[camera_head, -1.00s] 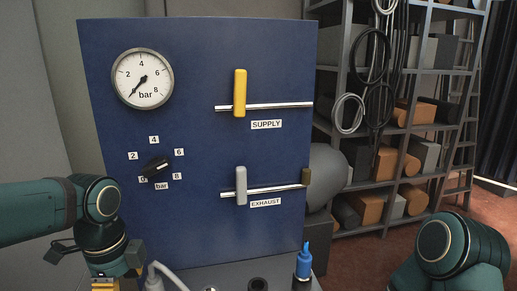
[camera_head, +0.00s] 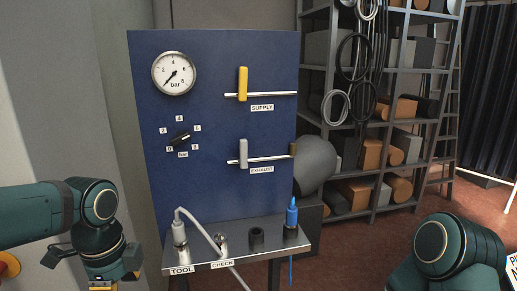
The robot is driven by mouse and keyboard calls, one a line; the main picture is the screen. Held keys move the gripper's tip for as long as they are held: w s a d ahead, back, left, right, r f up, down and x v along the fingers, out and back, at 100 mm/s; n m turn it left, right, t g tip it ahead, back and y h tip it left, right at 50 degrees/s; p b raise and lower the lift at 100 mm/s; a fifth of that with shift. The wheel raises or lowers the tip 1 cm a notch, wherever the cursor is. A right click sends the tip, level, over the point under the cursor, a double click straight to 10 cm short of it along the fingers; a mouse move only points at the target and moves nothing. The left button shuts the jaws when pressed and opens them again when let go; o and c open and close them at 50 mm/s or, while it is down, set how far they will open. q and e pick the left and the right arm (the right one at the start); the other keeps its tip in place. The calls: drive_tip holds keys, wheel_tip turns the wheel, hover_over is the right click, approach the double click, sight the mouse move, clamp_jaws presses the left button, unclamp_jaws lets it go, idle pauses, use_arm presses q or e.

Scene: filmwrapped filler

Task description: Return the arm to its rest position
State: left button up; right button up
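My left arm (camera_head: 45,212) comes in from the left and bends down at a round green joint. Its wrist (camera_head: 100,255) points down at the lower left, in front of and left of the blue panel (camera_head: 215,190). The fingers of the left gripper are cut off by the bottom edge. My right arm (camera_head: 452,250) shows only as a rounded green joint at the lower right; its gripper is outside the picture. Neither arm is seen touching the panel or its shelf.
The panel has a gauge (camera_head: 174,73), a black knob (camera_head: 181,138), a yellow supply handle (camera_head: 243,84) and a grey exhaust handle (camera_head: 243,153). A hose connector (camera_head: 179,232) and a blue-topped fitting (camera_head: 291,215) stand on the metal shelf (camera_head: 235,251). Storage racks (camera_head: 385,110) stand behind.

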use_arm(q)
drive_tip(key=w+d+f+n+h, duration=0.1)
drive_tip(key=d+f+n, duration=0.35)
drive_tip(key=f, duration=0.65)
drive_tip(key=w+d+f+n+h, duration=0.25)
drive_tip(key=d+f, duration=0.25)
drive_tip(key=f, duration=0.5)
drive_tip(key=s+d+f+n, duration=0.2)
drive_tip(key=s+f+n, duration=0.2)
drive_tip(key=f+n, duration=0.2)
drive_tip(key=s+d+f+n+t, duration=0.1)
drive_tip(key=s+d+f+n, duration=0.2)
drive_tip(key=f, duration=0.6)
drive_tip(key=s+n, duration=0.1)
drive_tip(key=n, duration=0.1)
drive_tip(key=shift+f+n+t, duration=0.2)
drive_tip(key=shift+n+t, duration=0.1)
drive_tip(key=shift+n, duration=0.1)
use_arm(e)
drive_tip(key=shift+w, duration=0.15)
